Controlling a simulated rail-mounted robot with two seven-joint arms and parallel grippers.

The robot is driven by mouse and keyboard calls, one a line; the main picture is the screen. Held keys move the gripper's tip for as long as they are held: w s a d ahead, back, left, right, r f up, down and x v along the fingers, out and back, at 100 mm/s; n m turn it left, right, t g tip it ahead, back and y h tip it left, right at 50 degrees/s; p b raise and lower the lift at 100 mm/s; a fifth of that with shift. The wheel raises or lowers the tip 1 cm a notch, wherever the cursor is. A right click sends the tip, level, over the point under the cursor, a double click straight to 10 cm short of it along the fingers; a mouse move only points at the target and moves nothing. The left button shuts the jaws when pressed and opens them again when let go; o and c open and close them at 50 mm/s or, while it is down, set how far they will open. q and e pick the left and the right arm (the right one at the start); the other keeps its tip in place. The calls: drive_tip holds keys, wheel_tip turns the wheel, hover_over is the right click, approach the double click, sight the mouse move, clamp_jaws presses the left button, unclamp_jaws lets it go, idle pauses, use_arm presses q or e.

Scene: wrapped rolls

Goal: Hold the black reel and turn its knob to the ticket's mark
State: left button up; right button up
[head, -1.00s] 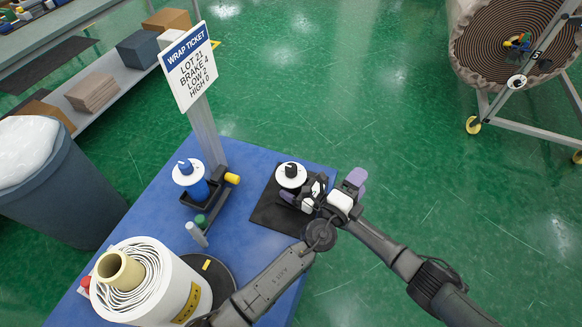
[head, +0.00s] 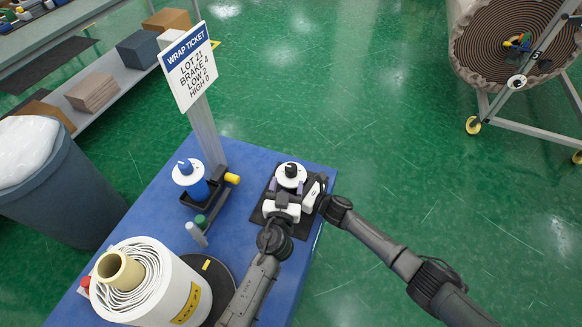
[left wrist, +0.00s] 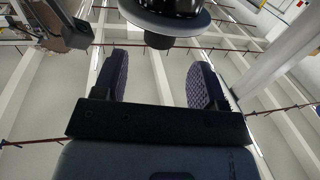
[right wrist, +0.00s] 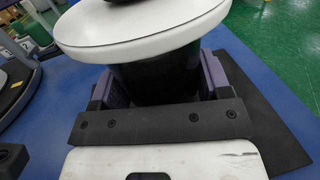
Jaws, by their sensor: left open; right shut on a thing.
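The black reel (right wrist: 155,82) stands on a dark mat. Its white dial (head: 291,177) and black knob (head: 290,169) face up. My right gripper (head: 301,189) is shut on the reel's body below the dial; its purple fingers flank the body in the right wrist view. My left gripper (head: 287,186) is open at the near side of the dial. In the left wrist view, which is upside down, the knob (left wrist: 158,40) sits just ahead of the parted fingertips, not gripped. The ticket (head: 189,67) reads LOT 21, BRAKE 4, LOW 2, HIGH 0. The dial's marks are too small to read.
A blue reel (head: 187,187) with a white dial stands left by the ticket's post (head: 207,135). A large white roll (head: 150,285) stands at the near left of the blue table (head: 240,235). The dark mat (head: 302,222) lies near the table's right edge. Green floor lies beyond.

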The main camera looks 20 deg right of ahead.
sight(289, 173)
use_arm(q)
drive_tip(key=shift+x, duration=3.25)
drive_tip(key=shift+d, duration=0.1)
drive_tip(key=shift+c, duration=0.5)
drive_tip(key=c, duration=0.8)
drive_tip(key=shift+m+g+h, duration=0.7)
drive_tip(key=shift+m+h, duration=0.1)
drive_tip(key=shift+h, duration=0.2)
drive_tip(key=o, duration=0.9)
